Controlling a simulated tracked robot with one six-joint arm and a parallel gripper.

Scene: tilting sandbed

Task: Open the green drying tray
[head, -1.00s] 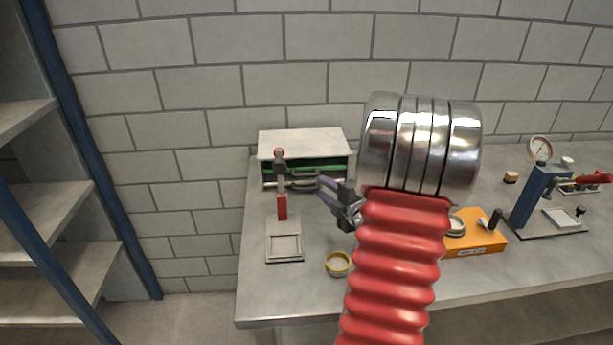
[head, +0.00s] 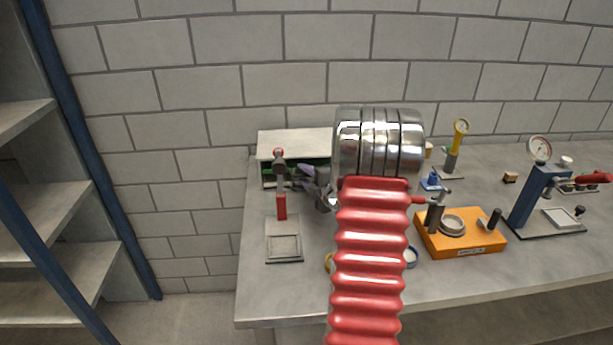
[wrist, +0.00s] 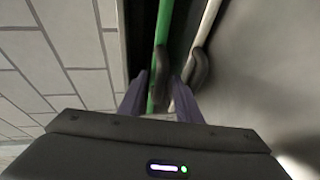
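The green drying tray shows as a narrow green front (head: 322,162) in the slot of a low grey cabinet (head: 285,141) at the back left of the bench. In the wrist view the green tray (wrist: 164,28) is a strip with a dark curved handle (wrist: 160,64). My gripper (head: 305,173) is at the cabinet front, partly covered by my arm in the head view. In the wrist view my gripper (wrist: 160,80) is open, its fingertips on either side of the green tray's handle. I cannot tell whether they touch it.
A pale tray with its own dark handle (wrist: 199,66) lies close beside the green one. A red-handled tool (head: 281,200) stands in front of the cabinet. A square plate (head: 284,243) and an orange block (head: 462,243) are on the bench.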

